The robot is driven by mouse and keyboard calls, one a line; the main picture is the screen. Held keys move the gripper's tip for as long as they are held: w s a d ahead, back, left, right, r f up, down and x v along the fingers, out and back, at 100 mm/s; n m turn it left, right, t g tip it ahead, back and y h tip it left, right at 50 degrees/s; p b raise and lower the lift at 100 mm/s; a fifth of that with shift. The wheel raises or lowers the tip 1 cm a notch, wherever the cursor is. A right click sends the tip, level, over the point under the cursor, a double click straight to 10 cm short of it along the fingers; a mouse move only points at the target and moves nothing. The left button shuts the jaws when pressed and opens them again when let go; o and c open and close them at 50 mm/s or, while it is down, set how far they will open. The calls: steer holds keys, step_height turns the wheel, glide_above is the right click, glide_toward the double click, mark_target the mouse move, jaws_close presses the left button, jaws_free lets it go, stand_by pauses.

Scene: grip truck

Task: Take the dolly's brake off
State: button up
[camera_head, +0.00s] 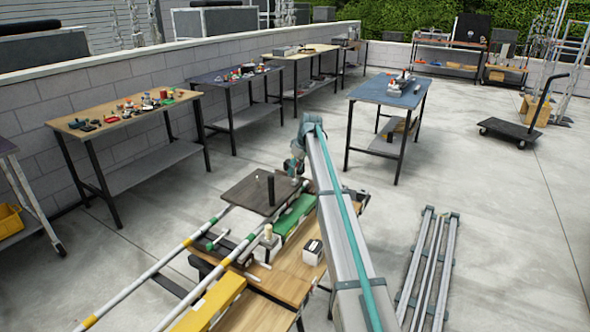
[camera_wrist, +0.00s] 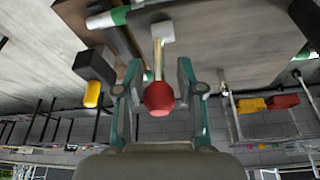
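A red ball knob (camera_wrist: 159,97) on a thin brass-coloured rod (camera_wrist: 158,60) shows in the wrist view. The rod runs to a pale block (camera_wrist: 162,31). I take this to be the brake lever. My gripper (camera_wrist: 160,72) has its fingers apart, one on each side of the rod and knob; I cannot tell whether either touches. In the head view my gripper (camera_head: 297,168) is at the far right corner of the dolly's dark flat deck (camera_head: 245,188), which carries a black upright post (camera_head: 271,189). The knob cannot be made out there.
White rails (camera_head: 150,271) with green and yellow bands run to the deck over a wooden bench (camera_head: 290,280). A yellow beam (camera_head: 210,305) lies nearby. Loose rails (camera_head: 427,262) lie on the floor at right. A blue-topped table (camera_head: 375,91) stands behind; open floor lies right.

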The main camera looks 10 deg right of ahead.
steer(key=v, duration=1.1)
steer(key=shift+r, duration=0.25)
steer(key=shift+r, duration=0.1)
